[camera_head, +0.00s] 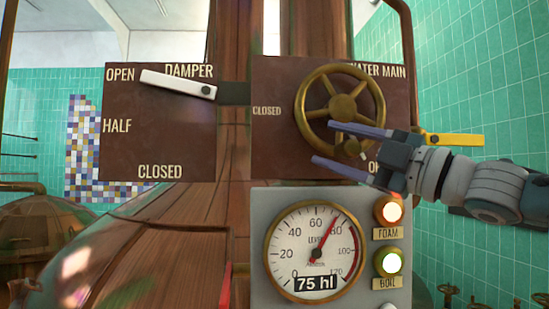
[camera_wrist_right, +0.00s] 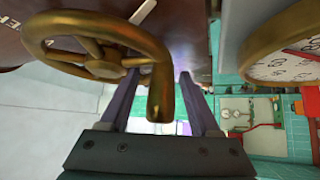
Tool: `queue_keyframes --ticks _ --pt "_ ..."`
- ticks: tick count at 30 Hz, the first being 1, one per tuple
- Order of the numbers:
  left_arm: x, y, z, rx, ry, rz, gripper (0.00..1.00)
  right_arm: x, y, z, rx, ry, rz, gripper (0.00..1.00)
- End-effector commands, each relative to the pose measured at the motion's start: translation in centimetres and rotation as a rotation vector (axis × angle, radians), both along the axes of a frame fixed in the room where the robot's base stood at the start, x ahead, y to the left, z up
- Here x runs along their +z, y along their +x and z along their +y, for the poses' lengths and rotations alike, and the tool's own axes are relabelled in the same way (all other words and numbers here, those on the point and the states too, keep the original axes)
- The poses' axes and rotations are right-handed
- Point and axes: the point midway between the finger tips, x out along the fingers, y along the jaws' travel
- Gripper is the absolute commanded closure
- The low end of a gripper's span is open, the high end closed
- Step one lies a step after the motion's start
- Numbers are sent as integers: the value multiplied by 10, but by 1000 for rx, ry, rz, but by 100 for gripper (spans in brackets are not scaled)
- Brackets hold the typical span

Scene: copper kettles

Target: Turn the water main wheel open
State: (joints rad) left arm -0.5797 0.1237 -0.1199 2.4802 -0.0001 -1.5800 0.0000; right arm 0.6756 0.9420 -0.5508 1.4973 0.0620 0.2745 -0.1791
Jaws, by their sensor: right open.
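The brass water main wheel (camera_head: 343,69) is mounted on a dark red-brown panel marked WATER MAIN. CLOSED is printed at its left; lettering at the lower right is partly covered by my gripper. My right gripper (camera_head: 322,145) comes in from the right, open, one finger above the wheel's lower rim and one below. A small pale knob or pointer shows by the lower rim. My left gripper is not in view.
A damper panel (camera_head: 130,140) with a white lever (camera_head: 178,84) near OPEN is at the left. A yellow handle (camera_head: 455,140) sits behind my right gripper. Below is a level gauge (camera_head: 317,252) reading 75 hl, with FOAM (camera_head: 389,211) and BOIL (camera_head: 388,262) lamps lit.

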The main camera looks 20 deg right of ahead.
Motion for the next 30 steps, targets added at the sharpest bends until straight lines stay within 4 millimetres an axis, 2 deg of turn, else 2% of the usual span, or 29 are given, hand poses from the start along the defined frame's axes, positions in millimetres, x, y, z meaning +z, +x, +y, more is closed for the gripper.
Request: queue_keyframes --ticks 1,4,11,18,30 --pt "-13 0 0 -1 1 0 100 -10 -7 -4 -1 -3 1 37" --pt "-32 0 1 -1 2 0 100 -20 -23 -13 -1 -6 3 37" --pt "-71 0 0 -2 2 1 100 -32 -58 -30 2 -8 4 37" --pt "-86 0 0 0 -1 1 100 -31 -72 -39 -1 -2 2 37" --pt "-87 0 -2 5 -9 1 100 -27 -75 -40 2 -2 -1 37"
